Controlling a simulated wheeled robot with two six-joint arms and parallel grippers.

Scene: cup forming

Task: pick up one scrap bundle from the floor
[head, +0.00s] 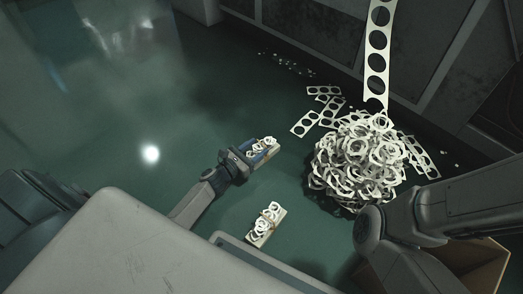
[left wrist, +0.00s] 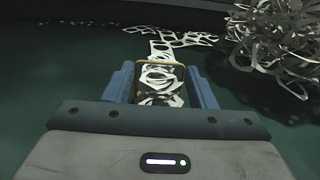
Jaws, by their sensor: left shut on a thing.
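My left gripper (head: 256,155) is low over the green floor in the middle of the head view. It is shut on a scrap bundle (head: 266,144), a small block of white ring-shaped offcuts. In the left wrist view the held bundle (left wrist: 160,78) sits between the two blue fingers, with a tan band across its far end. I cannot tell whether it touches the floor. A second scrap bundle (head: 265,225) lies on the floor nearer to me, apart from the gripper. My right gripper is not in view; my right arm comes in at the right.
A large heap of loose white scrap rings (head: 358,163) stands right of the left gripper. Punched strips (head: 326,105) lie behind it, and a long strip (head: 377,50) hangs above. A cardboard box (head: 486,268) is at the lower right. The floor at left is clear.

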